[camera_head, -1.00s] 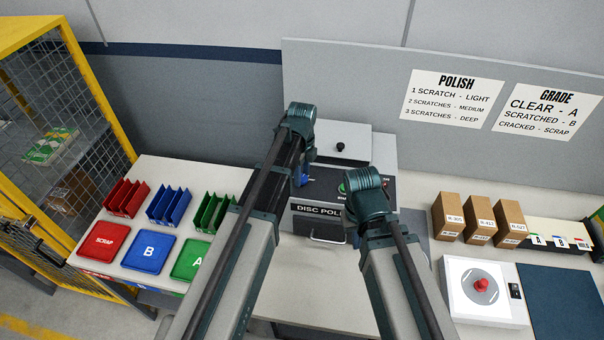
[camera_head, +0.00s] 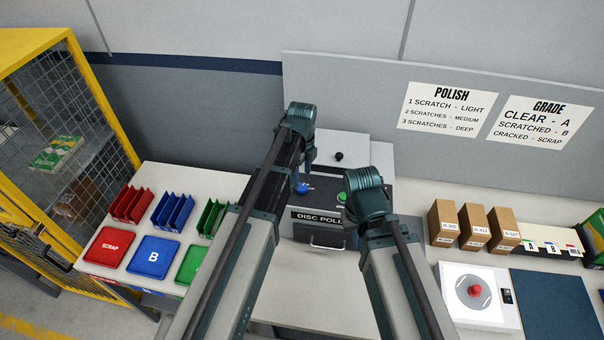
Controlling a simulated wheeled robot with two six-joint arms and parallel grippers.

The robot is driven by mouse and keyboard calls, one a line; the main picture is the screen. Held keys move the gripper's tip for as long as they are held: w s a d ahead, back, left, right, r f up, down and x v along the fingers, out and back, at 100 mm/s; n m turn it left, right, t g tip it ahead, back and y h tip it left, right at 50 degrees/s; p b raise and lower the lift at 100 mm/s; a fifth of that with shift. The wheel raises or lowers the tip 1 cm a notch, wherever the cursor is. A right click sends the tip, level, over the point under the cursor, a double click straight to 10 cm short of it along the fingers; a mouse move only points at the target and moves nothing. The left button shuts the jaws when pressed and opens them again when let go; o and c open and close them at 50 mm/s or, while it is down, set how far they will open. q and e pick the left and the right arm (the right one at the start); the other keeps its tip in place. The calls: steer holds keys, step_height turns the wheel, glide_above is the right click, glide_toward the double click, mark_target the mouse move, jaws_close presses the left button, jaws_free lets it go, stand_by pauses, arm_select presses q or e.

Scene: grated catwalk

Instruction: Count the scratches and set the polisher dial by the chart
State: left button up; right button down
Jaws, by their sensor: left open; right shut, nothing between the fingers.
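The disc polisher (camera_head: 325,241) stands at the middle of the bench, with its grey lid and black lid knob (camera_head: 338,156). A blue dial (camera_head: 303,188) and a green button (camera_head: 341,198) are on its panel; the dial's setting is too small to read. My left gripper (camera_head: 304,172) is open at the dial, partly hidden by its arm; I cannot tell whether it touches. My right gripper (camera_head: 362,208) is shut and empty by the panel's right side, its fingers mostly hidden. The POLISH chart (camera_head: 449,110) reads 1 scratch light, 2 scratches medium, 3 scratches deep.
The GRADE chart (camera_head: 541,127) hangs beside it. Right: brown boxes (camera_head: 473,228), a white stand with a red knob (camera_head: 478,296), a dark mat (camera_head: 557,301). Left: red SCRAP (camera_head: 110,251), blue B (camera_head: 153,255) and green (camera_head: 190,264) trays, racks behind, and a yellow mesh cage (camera_head: 75,110).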

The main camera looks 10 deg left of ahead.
mark_target(302, 186)
arm_select(q)
step_height(302, 186, up, 9)
steer(key=p, duration=0.8)
steer(key=shift+r, duration=0.15)
steer(key=s+d+f+n+b, duration=0.3)
steer(key=s+f+n+b, duration=0.6)
steer(key=f+b, duration=0.3)
steer(key=s+d+f+n+y+b, duration=0.1)
steer(key=s+d+f+n+b, duration=0.2)
steer(key=s+f+n+b, duration=0.6)
step_height(302, 186, down, 4)
steer(key=s+b, duration=0.2)
steer(key=b, duration=0.1)
steer(key=shift+r, duration=0.25)
steer(key=shift+s+d, duration=0.1)
steer(key=shift+d, duration=0.1)
